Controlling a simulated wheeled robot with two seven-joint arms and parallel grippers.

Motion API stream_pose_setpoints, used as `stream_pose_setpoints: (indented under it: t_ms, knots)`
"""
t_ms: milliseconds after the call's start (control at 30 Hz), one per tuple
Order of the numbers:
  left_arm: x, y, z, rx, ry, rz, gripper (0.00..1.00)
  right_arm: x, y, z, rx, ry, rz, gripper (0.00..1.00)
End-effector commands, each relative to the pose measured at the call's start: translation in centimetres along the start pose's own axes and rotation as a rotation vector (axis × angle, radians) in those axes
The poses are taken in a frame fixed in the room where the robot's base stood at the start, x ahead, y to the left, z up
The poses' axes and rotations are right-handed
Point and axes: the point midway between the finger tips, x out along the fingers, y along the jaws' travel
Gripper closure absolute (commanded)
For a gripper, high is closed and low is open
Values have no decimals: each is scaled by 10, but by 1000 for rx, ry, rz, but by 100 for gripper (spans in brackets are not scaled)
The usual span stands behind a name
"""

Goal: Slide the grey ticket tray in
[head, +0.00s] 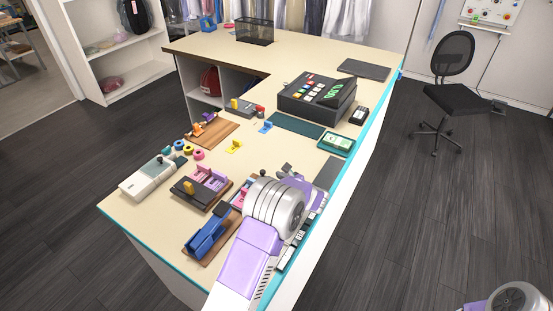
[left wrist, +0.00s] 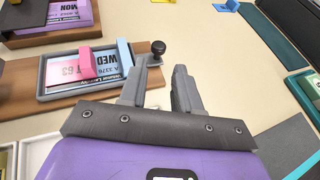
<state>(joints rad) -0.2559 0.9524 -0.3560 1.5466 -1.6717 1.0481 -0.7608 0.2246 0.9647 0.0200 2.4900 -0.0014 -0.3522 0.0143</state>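The grey ticket tray (left wrist: 48,92) lies on a wooden board (left wrist: 20,116) in the left wrist view. It holds printed tickets with a pink block and a light blue block on them. A black knob (left wrist: 158,47) stands at its right end. In the head view the tray (head: 235,202) is partly hidden behind my left arm. Contact is not visible. In the head view the gripper (head: 288,172) is over the counter. My right gripper is out of view.
A black cash register (head: 315,100) and green mat (head: 295,126) lie beyond. Bare counter shows around the yellow piece (head: 234,147).

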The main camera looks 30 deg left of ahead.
Motion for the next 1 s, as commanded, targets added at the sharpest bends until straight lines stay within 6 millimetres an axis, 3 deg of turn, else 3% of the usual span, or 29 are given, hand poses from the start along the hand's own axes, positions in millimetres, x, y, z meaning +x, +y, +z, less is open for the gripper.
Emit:
stream_pose_setpoints:
  t_ms: [167, 533, 900, 1000]
  knots:
    - [15, 1, 0, -1, 1, 3, 68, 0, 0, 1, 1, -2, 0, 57]
    - [68, 0, 0, -1, 0, 1, 68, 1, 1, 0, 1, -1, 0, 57]
    - [76, 0, 0, 1, 0, 0, 68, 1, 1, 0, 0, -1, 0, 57]
    - [76, 0, 0, 0, 0, 0, 80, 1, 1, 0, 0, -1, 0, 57]
